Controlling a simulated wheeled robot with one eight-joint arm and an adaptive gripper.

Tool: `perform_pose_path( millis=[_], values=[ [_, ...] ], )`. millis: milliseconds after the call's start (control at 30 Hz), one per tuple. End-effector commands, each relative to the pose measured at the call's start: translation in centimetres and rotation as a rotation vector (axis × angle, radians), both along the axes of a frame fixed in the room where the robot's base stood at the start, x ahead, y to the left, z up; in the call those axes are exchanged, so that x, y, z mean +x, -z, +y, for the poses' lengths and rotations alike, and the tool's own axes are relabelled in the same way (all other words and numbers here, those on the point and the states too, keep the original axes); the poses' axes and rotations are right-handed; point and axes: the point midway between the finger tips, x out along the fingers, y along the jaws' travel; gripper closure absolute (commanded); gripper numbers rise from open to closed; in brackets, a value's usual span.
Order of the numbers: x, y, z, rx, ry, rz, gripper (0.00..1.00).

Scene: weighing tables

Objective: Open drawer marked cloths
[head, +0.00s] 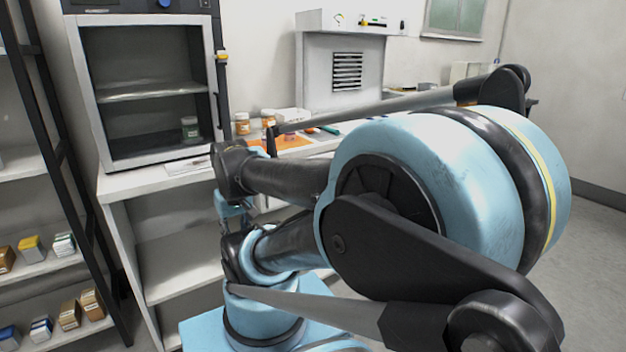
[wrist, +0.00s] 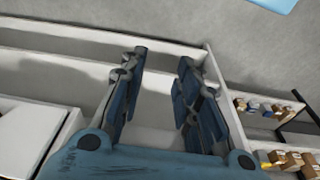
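No drawer marked cloths can be made out in either view, and no label with that word is readable. The white bench (head: 150,182) in the head view has open shelves (head: 180,263) below its top; my arm hides much of its front. My gripper (wrist: 162,57) shows in the wrist view with its two dark blue fingers spread apart and nothing between them. Pale bench panels and shelf boards (wrist: 60,43) lie beyond the fingers. In the head view my arm covers the middle and right, and I cannot tell the gripper's fingers there.
A grey cabinet (head: 88,95) stands on the bench with a jar (head: 190,130) inside. Small jars (head: 242,124) and an orange mat (head: 296,141) are on the bench top. A rack with small boxes (head: 32,249) stands at left. Grey floor (head: 590,240) is clear at right.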

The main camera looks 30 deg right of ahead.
Motion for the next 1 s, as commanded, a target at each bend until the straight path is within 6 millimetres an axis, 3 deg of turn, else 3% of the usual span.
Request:
perform_pose_path(
  millis=[400, 533, 767, 1000],
  values=[
    [0.0, 0.0, 0.0, 0.0, 0.001, 0.0, 0.7],
    [-0.4, -1.0, -0.3, 0.004, 0.028, -0.01, 0.7],
    [3.3, -4.7, -2.4, 0.038, 0.212, -0.001, 0.7],
    [8.4, -8.9, -6.9, 0.087, 0.475, 0.008, 0.7]
  ],
)
